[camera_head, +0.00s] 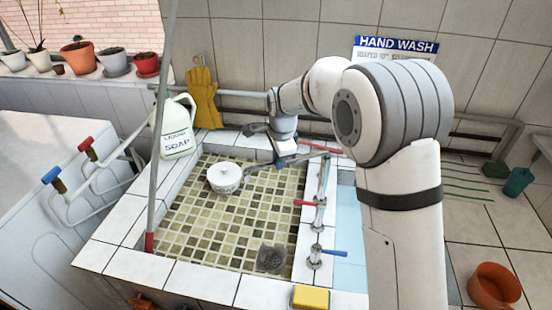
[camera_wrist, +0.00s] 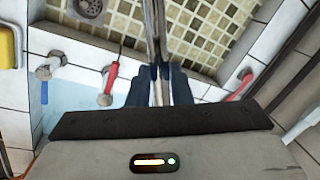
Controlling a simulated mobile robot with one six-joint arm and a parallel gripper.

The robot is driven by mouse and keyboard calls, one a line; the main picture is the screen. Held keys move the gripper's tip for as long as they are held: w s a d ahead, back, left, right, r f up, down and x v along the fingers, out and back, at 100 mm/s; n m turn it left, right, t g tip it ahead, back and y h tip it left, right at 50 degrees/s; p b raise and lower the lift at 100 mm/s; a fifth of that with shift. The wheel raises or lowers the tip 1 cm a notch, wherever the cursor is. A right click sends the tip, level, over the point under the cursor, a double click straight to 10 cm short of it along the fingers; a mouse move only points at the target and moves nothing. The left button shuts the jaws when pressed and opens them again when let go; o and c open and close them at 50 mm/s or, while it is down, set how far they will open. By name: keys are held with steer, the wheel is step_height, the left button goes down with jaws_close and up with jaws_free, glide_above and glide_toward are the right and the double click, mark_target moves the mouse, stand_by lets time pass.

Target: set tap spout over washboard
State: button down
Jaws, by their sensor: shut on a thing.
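The tap has a metal body (camera_head: 319,198) on the tiled ledge right of the mosaic basin, with a red lever (camera_head: 306,203) and a blue lever (camera_head: 333,253). My gripper (camera_head: 285,161) is at the back of the basin, near the spout. In the wrist view its dark fingers (camera_wrist: 160,88) are shut on the metal spout (camera_wrist: 153,28), which runs up between them over the basin side. A pale blue surface (camera_head: 350,225) lies right of the tap; I cannot tell whether it is the washboard. My arm hides part of that area.
A soap jug (camera_head: 176,132) stands at the back left. A yellow sponge (camera_head: 311,297) lies on the front ledge. A grey pole (camera_head: 160,130) rises at the left.

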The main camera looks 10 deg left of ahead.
steer(key=c, duration=1.3)
jaws_free()
step_height(320, 180, up, 8)
steer(key=s+b, duration=0.1)
steer(key=shift+s+d+f, duration=0.15)
steer(key=shift+d+f, duration=0.05)
steer(key=shift+d, duration=0.15)
